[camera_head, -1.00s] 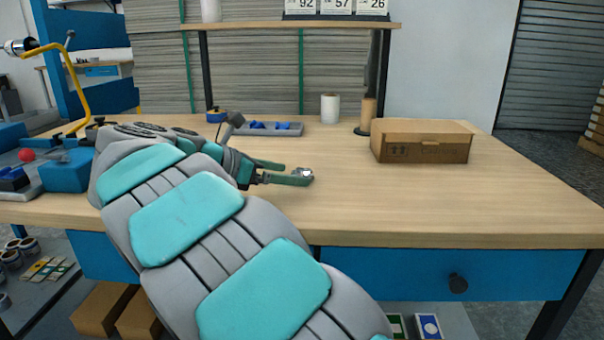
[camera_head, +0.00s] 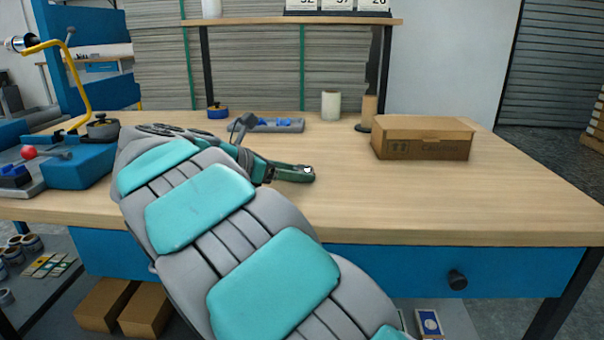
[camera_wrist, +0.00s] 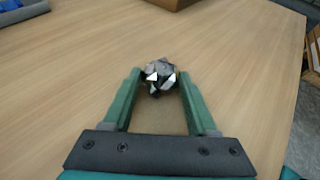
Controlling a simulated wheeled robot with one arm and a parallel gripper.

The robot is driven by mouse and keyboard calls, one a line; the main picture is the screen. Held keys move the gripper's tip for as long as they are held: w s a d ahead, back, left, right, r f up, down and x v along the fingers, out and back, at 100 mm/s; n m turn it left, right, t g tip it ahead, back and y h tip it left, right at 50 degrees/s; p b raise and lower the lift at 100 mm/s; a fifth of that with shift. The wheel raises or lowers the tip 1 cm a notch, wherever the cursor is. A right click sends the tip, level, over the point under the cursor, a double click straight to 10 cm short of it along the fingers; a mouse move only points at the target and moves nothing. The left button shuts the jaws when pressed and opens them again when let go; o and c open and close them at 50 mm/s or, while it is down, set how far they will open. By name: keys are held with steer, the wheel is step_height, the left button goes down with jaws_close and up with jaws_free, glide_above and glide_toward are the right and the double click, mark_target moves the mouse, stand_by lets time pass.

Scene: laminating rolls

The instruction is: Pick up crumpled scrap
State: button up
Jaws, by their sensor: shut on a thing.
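The crumpled scrap (camera_wrist: 160,75) is a small silvery, shiny ball with dark facets, seen in the wrist view between my fingertips. My gripper (camera_wrist: 158,84) is shut on it, with a green finger on each side. In the head view my gripper (camera_head: 309,173) is low over the middle of the wooden table (camera_head: 420,200), and only a small bright bit of the scrap (camera_head: 307,169) shows at the fingertips. I cannot tell whether the scrap touches the table.
A cardboard box (camera_head: 421,139) stands to the right of my gripper. Behind are a grey tray (camera_head: 292,127) with blue pieces, a white roll (camera_head: 331,105) and a tape roll (camera_head: 217,111). A blue machine (camera_head: 82,165) stands at left. The table's front middle is clear.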

steer(key=c, duration=0.5)
steer(key=shift+o, duration=0.2)
